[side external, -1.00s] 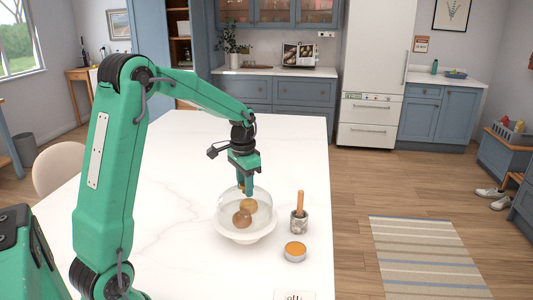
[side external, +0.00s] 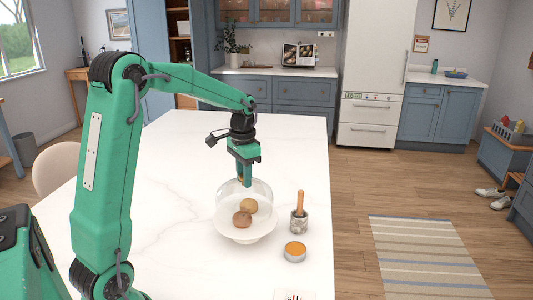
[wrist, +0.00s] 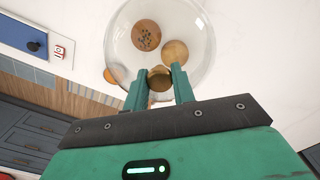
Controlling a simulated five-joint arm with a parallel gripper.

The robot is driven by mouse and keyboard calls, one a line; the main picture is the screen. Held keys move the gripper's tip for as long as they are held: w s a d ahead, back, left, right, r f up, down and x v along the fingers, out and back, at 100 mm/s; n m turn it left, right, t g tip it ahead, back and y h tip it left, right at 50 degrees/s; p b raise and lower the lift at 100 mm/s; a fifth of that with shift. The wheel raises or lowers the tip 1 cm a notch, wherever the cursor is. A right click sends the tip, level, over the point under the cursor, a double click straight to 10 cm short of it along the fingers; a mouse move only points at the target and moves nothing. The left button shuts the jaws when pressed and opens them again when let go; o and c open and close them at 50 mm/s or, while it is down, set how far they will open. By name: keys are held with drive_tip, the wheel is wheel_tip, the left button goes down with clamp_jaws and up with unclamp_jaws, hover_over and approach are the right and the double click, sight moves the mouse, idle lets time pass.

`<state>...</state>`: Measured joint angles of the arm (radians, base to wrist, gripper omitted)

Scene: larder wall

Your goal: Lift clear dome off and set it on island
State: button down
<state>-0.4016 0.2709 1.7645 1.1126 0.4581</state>
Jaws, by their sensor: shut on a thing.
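The clear dome (side external: 231,192) is a glass cover over a white cake stand (side external: 246,237) on the white island (side external: 180,185). Two brown buns (side external: 242,218) (side external: 249,205) show on the stand, seen partly through the glass. My gripper (side external: 244,181) is above the stand with its fingers pointing down at the dome's top. In the wrist view the green fingers (wrist: 160,90) are shut on the dome's brass knob (wrist: 159,80), with the round glass (wrist: 120,35) spreading beyond them. The dome looks slightly raised, but its lower rim is faint.
A white card (side external: 294,295) lies at the near edge. The island is bare behind and to the left.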

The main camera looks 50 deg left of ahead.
drive_tip(key=s+d+r, duration=0.1)
drive_tip(key=d+r, duration=0.6)
drive_tip(key=d, duration=0.4)
drive_tip(key=shift+s+d, duration=0.2)
drive_tip(key=shift+s, duration=0.05)
